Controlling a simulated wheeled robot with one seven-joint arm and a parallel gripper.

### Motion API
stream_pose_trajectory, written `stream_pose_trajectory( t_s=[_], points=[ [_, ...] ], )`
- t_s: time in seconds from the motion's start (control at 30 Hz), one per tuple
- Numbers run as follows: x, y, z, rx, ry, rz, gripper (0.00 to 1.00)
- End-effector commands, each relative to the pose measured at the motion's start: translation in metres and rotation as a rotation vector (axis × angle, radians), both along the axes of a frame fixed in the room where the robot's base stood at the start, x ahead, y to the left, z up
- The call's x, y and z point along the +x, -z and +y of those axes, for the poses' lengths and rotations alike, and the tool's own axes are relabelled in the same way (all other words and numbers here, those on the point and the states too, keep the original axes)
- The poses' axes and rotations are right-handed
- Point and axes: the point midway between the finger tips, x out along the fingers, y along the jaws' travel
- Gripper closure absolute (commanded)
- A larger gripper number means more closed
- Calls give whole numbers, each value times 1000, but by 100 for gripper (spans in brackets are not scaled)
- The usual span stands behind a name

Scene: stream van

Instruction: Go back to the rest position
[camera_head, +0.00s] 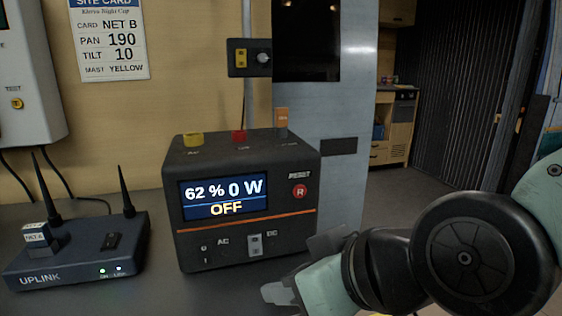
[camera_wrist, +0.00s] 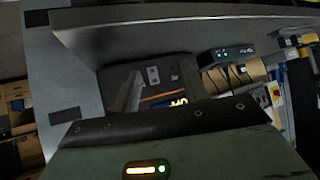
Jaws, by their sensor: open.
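My gripper (camera_head: 302,266) is open and empty in the head view, low and just in front of the right part of a black power station (camera_head: 245,240). Its two fingers are apart near the lower right corner of that box. In the wrist view the fingers of my gripper (camera_wrist: 158,85) spread apart, with the front of the power station (camera_wrist: 152,76) showing between them. I cannot tell whether a finger touches it. The power station display (camera_head: 225,197) reads 62 %, 0 W and OFF.
A dark uplink router (camera_head: 80,250) with two upright antennas stands on the counter at left. A white box (camera_head: 30,75) and a site card (camera_head: 110,38) are on the wall. A grey metal panel (camera_head: 340,120) stands behind. Open floor (camera_head: 400,185) lies at right.

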Motion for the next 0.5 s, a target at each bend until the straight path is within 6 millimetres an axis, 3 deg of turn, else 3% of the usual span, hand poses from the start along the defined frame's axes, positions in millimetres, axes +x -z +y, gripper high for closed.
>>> stream_pose_trajectory(
  t_s=[0.1,0.2,0.4,0.47,0.5],
  points=[
    [-22,38,-25,-150,-44,202,56],
    [-39,59,-50,-267,-57,335,56],
    [-66,81,-102,-487,-42,548,56],
    [-73,84,-119,-552,-28,603,56],
    [-75,73,-123,-571,-25,617,56]
  ],
)
